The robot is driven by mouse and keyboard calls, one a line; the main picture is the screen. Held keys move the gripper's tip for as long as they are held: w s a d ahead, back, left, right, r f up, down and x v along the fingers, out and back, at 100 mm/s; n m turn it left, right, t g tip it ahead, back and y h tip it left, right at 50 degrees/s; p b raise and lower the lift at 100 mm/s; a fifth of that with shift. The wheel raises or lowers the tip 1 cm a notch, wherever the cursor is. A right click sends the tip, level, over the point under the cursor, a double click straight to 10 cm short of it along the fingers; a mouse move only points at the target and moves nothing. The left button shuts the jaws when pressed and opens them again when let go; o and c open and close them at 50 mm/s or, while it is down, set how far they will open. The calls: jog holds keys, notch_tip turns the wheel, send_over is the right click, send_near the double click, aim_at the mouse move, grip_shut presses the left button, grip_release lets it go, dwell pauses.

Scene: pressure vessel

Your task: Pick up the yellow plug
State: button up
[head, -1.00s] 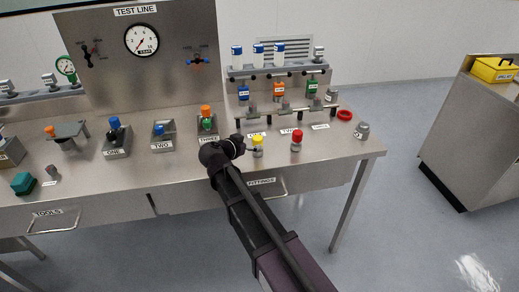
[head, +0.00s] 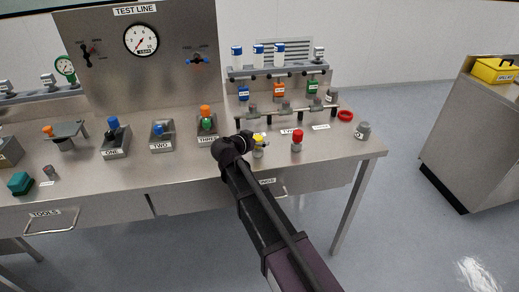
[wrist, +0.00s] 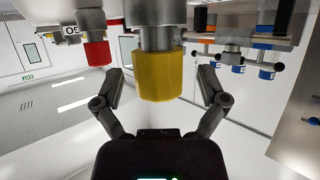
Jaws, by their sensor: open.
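The yellow plug (head: 259,138) has a yellow top on a grey metal body and stands near the front edge of the bench, right of my wrist in the head view. In the wrist view the yellow plug (wrist: 160,76) is large and central. My gripper (wrist: 161,88) is open there, with one finger on each side of the yellow part and visible gaps between. It holds nothing. In the head view my arm hides the fingers.
A red-topped plug (head: 297,141) stands just right of the yellow one, and it also shows in the wrist view (wrist: 97,53). A pipe manifold (head: 285,109) runs behind them. A red ring (head: 345,115) and a grey fitting (head: 362,131) are farther right.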

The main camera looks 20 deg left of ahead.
grip_shut()
jog(key=shift+r, duration=0.15)
dwell(0.4)
notch_tip(320, 180, up, 3)
jog(key=p, duration=0.3)
jog(key=shift+r, duration=0.1)
jog(key=shift+s+r+p, duration=0.15)
jog(key=shift+r+p, duration=0.05)
jog(key=shift+p, duration=0.3)
jog(key=s+a, duration=0.3)
jog(key=s, duration=0.4)
jog(key=s+a+r+p, duration=0.1)
jog(key=s+a, duration=0.2)
jog(key=s, duration=0.4)
jog(key=shift+s, duration=0.25)
